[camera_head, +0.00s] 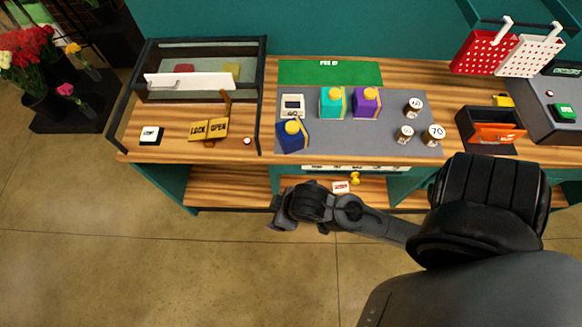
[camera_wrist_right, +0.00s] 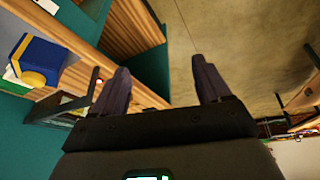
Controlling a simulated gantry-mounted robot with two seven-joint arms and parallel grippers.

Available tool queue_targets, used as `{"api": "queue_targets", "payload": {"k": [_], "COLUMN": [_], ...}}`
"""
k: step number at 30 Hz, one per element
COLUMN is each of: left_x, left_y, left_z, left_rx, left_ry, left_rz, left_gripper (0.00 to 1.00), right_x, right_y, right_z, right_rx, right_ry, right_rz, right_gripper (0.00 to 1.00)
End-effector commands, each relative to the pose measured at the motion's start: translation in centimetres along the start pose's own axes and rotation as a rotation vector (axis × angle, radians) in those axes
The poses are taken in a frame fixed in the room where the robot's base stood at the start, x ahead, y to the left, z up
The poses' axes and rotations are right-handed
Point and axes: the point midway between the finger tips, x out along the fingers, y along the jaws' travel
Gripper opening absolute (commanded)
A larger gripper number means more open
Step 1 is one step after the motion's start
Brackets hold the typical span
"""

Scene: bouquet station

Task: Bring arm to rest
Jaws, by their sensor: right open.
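My right arm reaches in from the lower right of the head view. Its gripper (camera_head: 276,213) hangs over the floor just in front of the wooden bench (camera_head: 262,148), below the counter's front edge. In the right wrist view the two dark fingers of this gripper (camera_wrist_right: 160,84) stand wide apart with nothing between them. The bench's teal side panel and wooden shelves show beyond and left of the fingers. My left arm and gripper are not in view.
A grey mat (camera_head: 355,139) holds a blue carton (camera_head: 292,137), a teal carton (camera_head: 332,103), a purple carton (camera_head: 366,104) and several small jars. The blue carton also shows in the wrist view (camera_wrist_right: 38,60). An orange-fronted bin (camera_head: 495,131) stands right. Floor in front is clear.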

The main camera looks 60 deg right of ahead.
Motion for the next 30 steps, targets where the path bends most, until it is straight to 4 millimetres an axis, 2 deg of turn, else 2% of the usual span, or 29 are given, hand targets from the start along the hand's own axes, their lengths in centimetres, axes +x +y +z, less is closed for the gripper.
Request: {"api": "queue_targets", "payload": {"k": [2, 6, 17, 23, 30], "left_x": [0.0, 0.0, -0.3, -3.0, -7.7], "left_y": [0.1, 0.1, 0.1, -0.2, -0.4], "left_z": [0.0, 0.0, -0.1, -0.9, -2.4], "left_rx": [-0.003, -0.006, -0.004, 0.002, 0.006], "left_ry": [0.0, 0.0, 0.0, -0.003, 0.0], "left_rz": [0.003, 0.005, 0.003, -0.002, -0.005], "left_gripper": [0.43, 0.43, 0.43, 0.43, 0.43], "right_x": [-0.6, -1.0, -1.3, -4.0, -8.4], "right_y": [0.2, 0.4, 0.4, 0.6, 0.8], "right_z": [1.7, 2.8, 2.7, 1.6, -0.2], "right_rx": [0.018, 0.023, 0.02, 0.02, 0.019], "right_ry": [-0.046, -0.08, -0.081, -0.081, -0.081], "right_rz": [-0.009, -0.016, -0.017, -0.017, -0.017], "right_gripper": [0.76, 0.76, 0.76, 0.76, 0.76]}}
